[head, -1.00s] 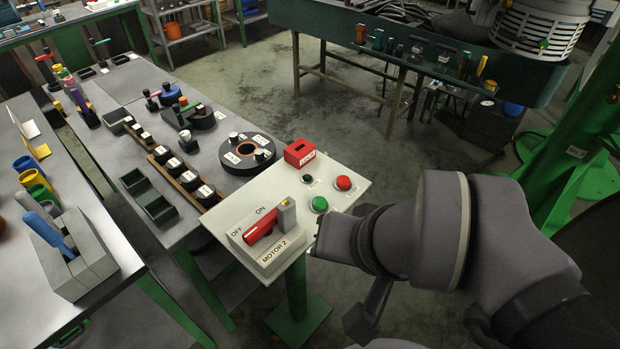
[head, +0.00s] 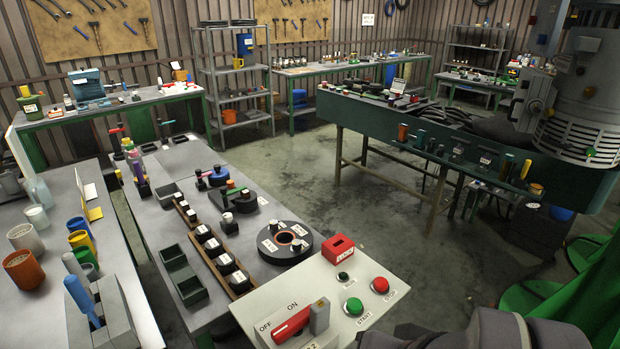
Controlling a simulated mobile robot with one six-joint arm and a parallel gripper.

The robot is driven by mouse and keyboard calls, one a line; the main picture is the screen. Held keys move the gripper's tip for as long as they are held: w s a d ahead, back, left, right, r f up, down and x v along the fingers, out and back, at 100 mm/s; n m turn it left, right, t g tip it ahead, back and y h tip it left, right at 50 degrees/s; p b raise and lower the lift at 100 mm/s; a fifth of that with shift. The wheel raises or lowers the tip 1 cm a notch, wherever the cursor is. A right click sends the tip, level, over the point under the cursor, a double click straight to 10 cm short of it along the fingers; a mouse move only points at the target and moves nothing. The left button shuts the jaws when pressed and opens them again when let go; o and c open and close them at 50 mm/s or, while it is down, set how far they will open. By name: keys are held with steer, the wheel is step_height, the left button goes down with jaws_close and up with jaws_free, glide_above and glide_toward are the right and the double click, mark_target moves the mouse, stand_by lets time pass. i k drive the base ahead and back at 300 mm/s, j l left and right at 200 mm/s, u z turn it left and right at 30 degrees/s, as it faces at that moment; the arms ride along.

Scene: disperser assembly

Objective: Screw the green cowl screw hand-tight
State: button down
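The grey motor unit with its pale slotted cowl (head: 578,136) stands at the far right, above the dark green bench. A small green spot on the lower part of the cowl looks like the green cowl screw (head: 590,151); it is too small to tell how far in it sits. Only a dark grey part of my arm shows at the bottom right edge, far from the cowl. My gripper is not visible, so I cannot see its fingers or whether it holds anything.
A control panel (head: 262,309) with a red switch handle and green and red buttons stands in front, close to my arm. The dark green bench (head: 440,155) carries a row of small parts and tools. Grey floor (head: 400,240) lies open between panel and bench.

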mark_target(590, 151)
steer(key=z, duration=1.45)
